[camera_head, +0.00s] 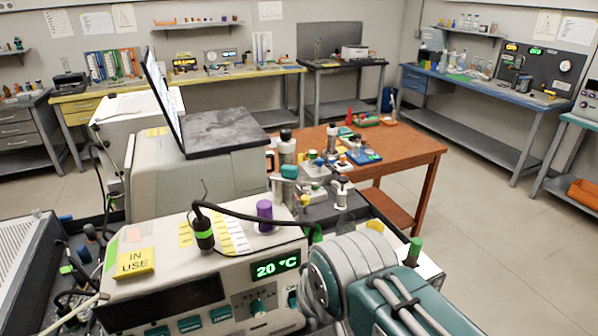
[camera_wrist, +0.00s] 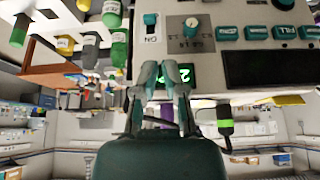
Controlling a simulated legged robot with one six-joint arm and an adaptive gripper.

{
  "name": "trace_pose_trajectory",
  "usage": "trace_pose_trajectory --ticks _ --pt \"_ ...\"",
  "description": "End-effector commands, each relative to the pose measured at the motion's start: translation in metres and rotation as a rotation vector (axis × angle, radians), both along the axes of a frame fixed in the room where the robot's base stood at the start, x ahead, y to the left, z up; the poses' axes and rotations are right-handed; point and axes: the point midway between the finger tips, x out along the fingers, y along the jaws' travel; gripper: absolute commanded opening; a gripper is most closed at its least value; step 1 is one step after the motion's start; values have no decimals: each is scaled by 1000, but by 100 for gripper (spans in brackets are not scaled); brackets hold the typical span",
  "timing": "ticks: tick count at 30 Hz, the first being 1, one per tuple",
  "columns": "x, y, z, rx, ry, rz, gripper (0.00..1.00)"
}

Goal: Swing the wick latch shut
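I cannot single out the wick latch with certainty in either view. The cream instrument (camera_head: 165,270) has a green 20 °C display (camera_head: 276,268), a teal knob (camera_head: 257,306) and teal buttons. Its panel shows upside down in the wrist view, with the knob (camera_wrist: 191,24) and a teal ON switch (camera_wrist: 150,22). A purple cap (camera_head: 265,215) and a black plug with a green band (camera_head: 203,232) stand on its top. My gripper (camera_wrist: 164,70) is in front of the panel, its two fingers apart with nothing between them. In the head view my arm hides the gripper and the panel's right end.
An IN USE sign (camera_head: 135,262) lies on the instrument. A black cable (camera_head: 240,214) arches from the plug. Bottles (camera_head: 286,147) and small fittings stand behind, near a wooden table (camera_head: 405,145). A laptop (camera_head: 165,92) stands behind left. Open floor (camera_head: 480,210) lies right.

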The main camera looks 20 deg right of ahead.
Motion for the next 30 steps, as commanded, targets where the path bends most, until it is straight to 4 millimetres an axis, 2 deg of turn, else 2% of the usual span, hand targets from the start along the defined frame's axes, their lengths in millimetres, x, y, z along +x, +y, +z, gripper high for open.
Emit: trace_pose_trajectory --ticks 9,15,24,30 --pt "71 -20 73 14 45 -143 0" --pt "119 -37 110 22 73 -245 0" --pt "188 -67 148 33 111 -406 0" --pt "230 -90 162 39 131 -515 0"
